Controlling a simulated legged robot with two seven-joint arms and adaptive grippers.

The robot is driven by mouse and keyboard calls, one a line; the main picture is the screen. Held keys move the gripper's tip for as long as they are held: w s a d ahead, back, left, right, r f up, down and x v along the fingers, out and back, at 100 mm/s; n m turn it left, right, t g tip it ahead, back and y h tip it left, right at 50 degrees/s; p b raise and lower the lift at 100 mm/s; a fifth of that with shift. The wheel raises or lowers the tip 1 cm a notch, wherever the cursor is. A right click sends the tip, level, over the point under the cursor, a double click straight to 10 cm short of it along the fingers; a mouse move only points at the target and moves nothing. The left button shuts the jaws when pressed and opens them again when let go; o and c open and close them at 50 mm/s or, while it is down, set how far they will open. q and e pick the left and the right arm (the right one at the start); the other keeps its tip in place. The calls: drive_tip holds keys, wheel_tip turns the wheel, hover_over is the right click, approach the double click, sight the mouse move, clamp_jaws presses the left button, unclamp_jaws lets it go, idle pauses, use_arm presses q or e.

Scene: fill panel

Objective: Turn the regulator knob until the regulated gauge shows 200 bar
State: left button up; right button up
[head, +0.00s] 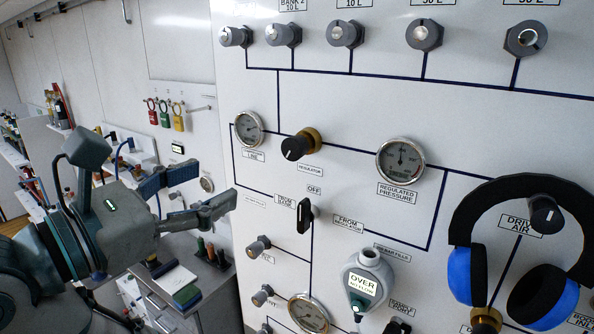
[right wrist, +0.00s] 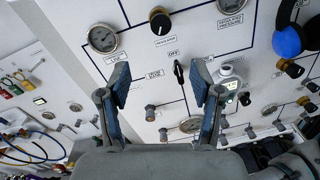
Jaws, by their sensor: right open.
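The regulator knob (head: 297,147) is black on a brass collar and sticks out of the white panel. In the right wrist view the knob (right wrist: 160,22) is above the gap between my fingers. The regulated pressure gauge (head: 400,160) is round, right of the knob; its needle points about straight up, but its numbers are too small to read. In the right wrist view this gauge (right wrist: 231,5) is cut by the top edge. My right gripper (head: 216,185) is open and empty, left of and below the knob, apart from it. Its fingers (right wrist: 161,78) stand wide apart. My left gripper is not seen.
A line gauge (head: 249,129) sits left of the knob. A black lever (head: 305,215) is below it. Blue headphones (head: 520,250) hang at the right, and a grey meter reading OVER (head: 366,283) is lower down. A cluttered bench (head: 190,285) stands at the left.

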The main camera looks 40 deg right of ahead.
sight(290, 148)
drive_tip(key=p+x, duration=0.2)
drive_tip(key=x, duration=1.5)
drive_tip(key=shift+d+r, duration=0.1)
drive_tip(key=shift+d, duration=0.15)
drive_tip(key=c, duration=1.2)
drive_tip(key=shift+o, duration=0.2)
